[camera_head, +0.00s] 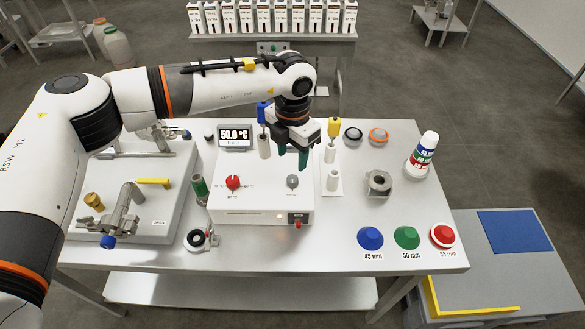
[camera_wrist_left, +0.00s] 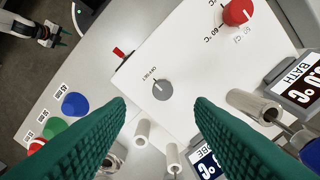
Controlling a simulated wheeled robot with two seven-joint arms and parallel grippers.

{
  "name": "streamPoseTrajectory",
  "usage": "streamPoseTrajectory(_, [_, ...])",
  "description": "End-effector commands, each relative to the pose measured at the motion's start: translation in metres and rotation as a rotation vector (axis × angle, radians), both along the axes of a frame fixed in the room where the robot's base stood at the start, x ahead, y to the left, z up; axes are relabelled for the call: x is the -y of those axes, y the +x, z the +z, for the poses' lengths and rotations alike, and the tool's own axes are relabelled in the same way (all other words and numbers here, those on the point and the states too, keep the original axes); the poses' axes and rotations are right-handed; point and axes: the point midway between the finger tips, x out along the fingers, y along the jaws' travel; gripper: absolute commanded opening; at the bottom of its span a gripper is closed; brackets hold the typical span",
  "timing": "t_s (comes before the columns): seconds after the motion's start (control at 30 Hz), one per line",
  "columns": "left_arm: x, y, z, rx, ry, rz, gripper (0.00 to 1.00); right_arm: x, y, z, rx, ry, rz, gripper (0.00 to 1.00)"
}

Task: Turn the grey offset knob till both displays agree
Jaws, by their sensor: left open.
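The grey offset knob (camera_head: 292,181) stands on the white bath box (camera_head: 262,205); the knob also shows in the left wrist view (camera_wrist_left: 162,90). My left gripper (camera_head: 292,162) is open, its green fingers above and behind the knob. In the left wrist view the knob appears between and beyond the fingertips (camera_wrist_left: 160,104), with nothing held. The bath display (camera_head: 235,135) reads 50.0 °C; it is partly cut off in the wrist view. The probe display (camera_wrist_left: 206,166) is mostly hidden there by a finger, its number unreadable. What seems my right gripper (camera_wrist_left: 52,36) is small at upper left.
A red knob (camera_head: 233,182) is left of the grey one, and a red switch (camera_head: 297,224) is on the box front. Blue, green and red caps (camera_head: 407,237) sit at front right.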

Motion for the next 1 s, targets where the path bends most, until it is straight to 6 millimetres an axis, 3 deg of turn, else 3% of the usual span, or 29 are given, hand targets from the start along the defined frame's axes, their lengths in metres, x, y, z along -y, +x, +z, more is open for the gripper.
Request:
streamPoseTrajectory(0.07, [0.0,-0.001,-0.015,-0.005,0.001,0.0,0.49,0.001,-0.012,0.01,-0.018,-0.002,0.0,0.52])
streamPoseTrajectory(0.17, [0.0,-0.001,-0.035,-0.004,0.0,0.0,0.49,0.001,-0.015,0.016,-0.022,-0.002,0.0,0.52])
streamPoseTrajectory(0.4, [0.001,0.0,-0.07,-0.003,-0.003,0.0,0.49,-0.001,0.016,0.027,0.025,0.002,0.0,0.52])
streamPoseTrajectory(0.57, [0.0,0.0,-0.079,-0.002,-0.004,-0.001,0.49,-0.002,0.021,0.029,0.032,0.003,0.0,0.52])
streamPoseTrajectory(0.8, [0.0,0.0,-0.08,-0.001,-0.004,-0.002,0.49,-0.001,0.007,0.027,0.012,0.002,0.0,0.52])
streamPoseTrajectory(0.87, [0.0,0.0,-0.08,-0.001,-0.004,-0.002,0.42,-0.001,0.004,0.027,0.008,0.002,0.0,0.52])
streamPoseTrajectory(1.0, [0.0,0.0,-0.08,-0.001,-0.004,-0.002,0.19,-0.001,0.004,0.027,0.007,0.001,0.0,0.52])
